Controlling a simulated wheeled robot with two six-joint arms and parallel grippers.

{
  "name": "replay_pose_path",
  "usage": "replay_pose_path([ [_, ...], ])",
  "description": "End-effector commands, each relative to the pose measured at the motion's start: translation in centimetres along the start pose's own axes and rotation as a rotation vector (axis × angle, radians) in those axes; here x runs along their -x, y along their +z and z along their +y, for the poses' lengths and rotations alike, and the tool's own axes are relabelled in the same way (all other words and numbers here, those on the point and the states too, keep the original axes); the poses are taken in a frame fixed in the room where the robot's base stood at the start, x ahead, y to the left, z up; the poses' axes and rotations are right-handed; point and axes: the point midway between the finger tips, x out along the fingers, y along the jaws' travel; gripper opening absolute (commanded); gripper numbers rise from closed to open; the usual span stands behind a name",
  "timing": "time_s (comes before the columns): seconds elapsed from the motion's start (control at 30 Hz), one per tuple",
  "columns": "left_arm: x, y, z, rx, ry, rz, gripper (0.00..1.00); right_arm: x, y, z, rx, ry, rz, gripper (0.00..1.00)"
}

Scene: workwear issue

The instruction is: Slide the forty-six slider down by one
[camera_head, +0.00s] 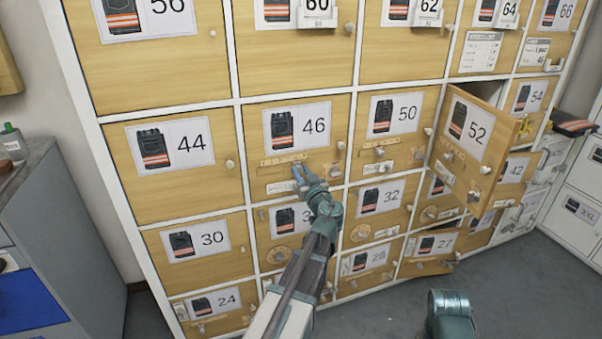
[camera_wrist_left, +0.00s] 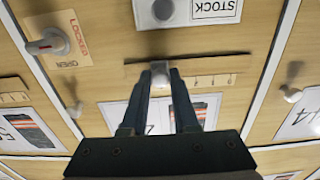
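The forty-six door (camera_head: 287,135) is shut and carries a picture label reading 46. Below its label is the slider strip (camera_head: 283,159), a narrow wooden scale. My left gripper (camera_head: 299,172) is at the right part of this strip. In the left wrist view, which shows the door upside down, the strip (camera_wrist_left: 218,80) has tick marks on the right. A small pale slider knob (camera_wrist_left: 160,68) shows between the left fingertips (camera_wrist_left: 162,72). I cannot tell whether the fingers press on it. My right gripper is out of view.
The forty-four door (camera_head: 172,153) is shut to the left. The fifty-two door (camera_head: 474,135) stands open, sticking out to the right. A round knob (camera_head: 336,171) sits close right of my left gripper. A LOCKED/OPEN turn knob (camera_wrist_left: 47,44) shows in the left wrist view. A grey cabinet (camera_head: 40,225) stands left.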

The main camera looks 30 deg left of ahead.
Motion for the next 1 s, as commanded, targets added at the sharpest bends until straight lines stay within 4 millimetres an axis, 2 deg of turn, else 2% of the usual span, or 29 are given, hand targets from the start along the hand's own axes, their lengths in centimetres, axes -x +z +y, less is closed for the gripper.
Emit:
replay_pose_path([
  [0.1, 0.01, 0.0, 0.01, 0.0, 0.0, 0.0, 0.0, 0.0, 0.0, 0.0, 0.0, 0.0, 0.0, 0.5],
  [1.0, 0.02, 0.0, 0.01, 0.0, 0.0, 0.0, 0.0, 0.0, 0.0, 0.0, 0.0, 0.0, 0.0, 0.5],
])
